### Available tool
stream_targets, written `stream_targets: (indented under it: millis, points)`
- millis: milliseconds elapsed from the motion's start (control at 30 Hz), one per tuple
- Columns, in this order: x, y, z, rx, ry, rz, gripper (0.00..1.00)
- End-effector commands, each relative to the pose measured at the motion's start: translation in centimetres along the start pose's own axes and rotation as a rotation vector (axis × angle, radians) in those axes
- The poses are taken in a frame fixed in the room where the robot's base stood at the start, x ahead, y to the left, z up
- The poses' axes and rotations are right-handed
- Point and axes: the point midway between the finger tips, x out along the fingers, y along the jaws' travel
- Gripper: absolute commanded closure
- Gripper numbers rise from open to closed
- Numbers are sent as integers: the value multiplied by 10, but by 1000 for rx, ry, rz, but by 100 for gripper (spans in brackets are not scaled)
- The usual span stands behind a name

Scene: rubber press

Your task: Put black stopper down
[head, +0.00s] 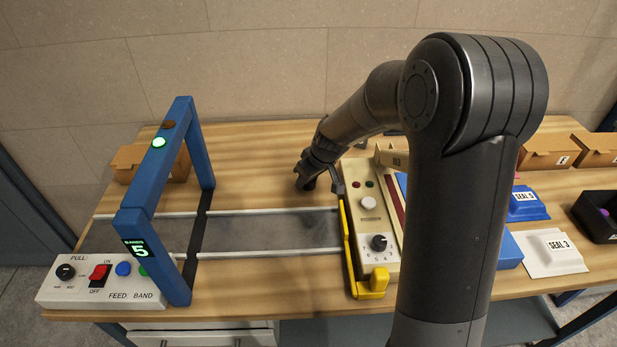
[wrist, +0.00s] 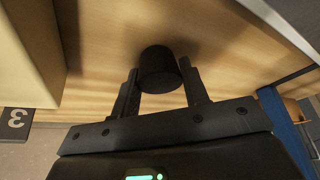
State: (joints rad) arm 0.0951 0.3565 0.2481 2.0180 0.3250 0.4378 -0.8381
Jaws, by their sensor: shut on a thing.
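The black stopper (wrist: 158,66) is a short dark cylinder. In the wrist view it sits between the two finger ends of my gripper (wrist: 158,82), which is shut on it. Wooden table top lies close behind it, with soft shadows around. I cannot tell whether the stopper touches the wood. In the head view my gripper (head: 320,178) is small and dark, low over the table behind the grey belt and left of the beige press panel. The stopper cannot be told clearly from the dark fingers there.
The grey belt (head: 270,233) with a blue arch (head: 138,228) reading 5 lies in front. The press panel (head: 371,232) with its yellow guard (head: 349,250) stands close right of my gripper. Open wood (head: 256,165) lies behind the belt. A cardboard box (head: 130,157) stands back left.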

Motion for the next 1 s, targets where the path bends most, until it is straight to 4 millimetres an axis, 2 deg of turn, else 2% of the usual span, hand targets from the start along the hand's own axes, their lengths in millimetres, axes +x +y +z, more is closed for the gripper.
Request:
stream_targets:
  millis: [233,267,500,767,867,1000]
  points:
    - [3,0,1,0,-1,0,81]
    - [2,0,1,0,0,0,57]
    - [2,0,1,-1,0,0,37]
    - [1,0,0,-1,0,0,37]
    - [-6,0,-1,-1,0,0,37]
    - [-26,0,-1,-1,2,2,37]
